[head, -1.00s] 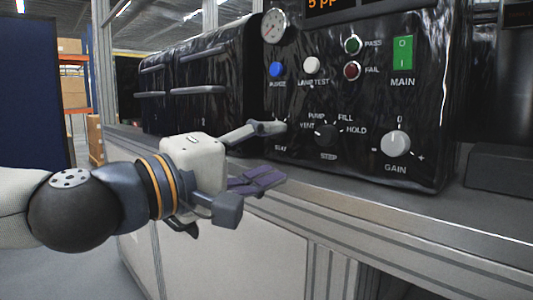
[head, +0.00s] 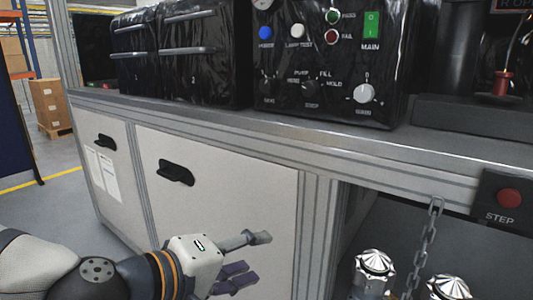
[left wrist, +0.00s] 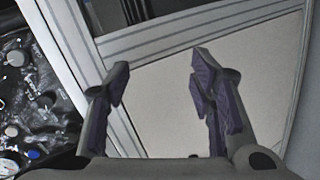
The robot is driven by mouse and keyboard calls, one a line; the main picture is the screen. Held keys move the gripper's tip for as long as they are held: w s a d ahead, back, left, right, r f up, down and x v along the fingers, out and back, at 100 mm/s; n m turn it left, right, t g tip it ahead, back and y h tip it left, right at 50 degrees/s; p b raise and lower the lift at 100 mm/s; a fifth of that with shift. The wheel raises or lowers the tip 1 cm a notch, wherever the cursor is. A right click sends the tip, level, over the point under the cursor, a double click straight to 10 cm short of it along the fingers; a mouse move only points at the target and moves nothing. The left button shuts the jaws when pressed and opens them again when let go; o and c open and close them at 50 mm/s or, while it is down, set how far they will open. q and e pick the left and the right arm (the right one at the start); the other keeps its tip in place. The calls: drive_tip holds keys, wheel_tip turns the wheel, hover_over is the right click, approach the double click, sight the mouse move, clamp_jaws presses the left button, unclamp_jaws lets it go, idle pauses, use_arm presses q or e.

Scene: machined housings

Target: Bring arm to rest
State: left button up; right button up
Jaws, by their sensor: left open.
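My left gripper (head: 250,260) is at the bottom of the head view, left of centre, in front of the pale cabinet doors and below the bench edge. Its two fingers are spread apart with nothing between them. In the left wrist view the open fingers (left wrist: 158,80) with purple pads stand before a pale panel and grey frame rails. My left arm comes in from the lower left. My right gripper is not in view.
A black control panel (head: 330,70) with knobs and buttons stands on the grey bench (head: 290,128). A red STEP button (head: 508,198) and a hanging chain (head: 426,240) are at the right. Shiny metal parts (head: 375,265) are at the lower right. Floor shows at the far left.

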use_arm(q)
drive_tip(key=s+a+f+m+g+y+p, duration=0.25)
drive_tip(key=s+f+g, duration=0.35)
drive_tip(key=s+f, duration=1.15)
drive_tip(key=s+a+f+m+g+y+p, duration=0.2)
drive_tip(key=s+a, duration=0.6)
drive_tip(key=s, duration=0.4)
drive_tip(key=s+a+f+m+g+y+p, duration=0.2)
drive_tip(key=s+a+f+g+y, duration=0.2)
drive_tip(key=s+a, duration=0.5)
drive_tip(key=s, duration=0.3)
drive_tip(key=shift+s+f, duration=0.15)
drive_tip(key=shift+f, duration=0.05)
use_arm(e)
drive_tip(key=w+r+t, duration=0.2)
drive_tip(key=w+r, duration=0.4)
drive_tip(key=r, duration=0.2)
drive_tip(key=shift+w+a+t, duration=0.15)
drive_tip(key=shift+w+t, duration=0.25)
use_arm(q)
drive_tip(key=shift+y, duration=0.25)
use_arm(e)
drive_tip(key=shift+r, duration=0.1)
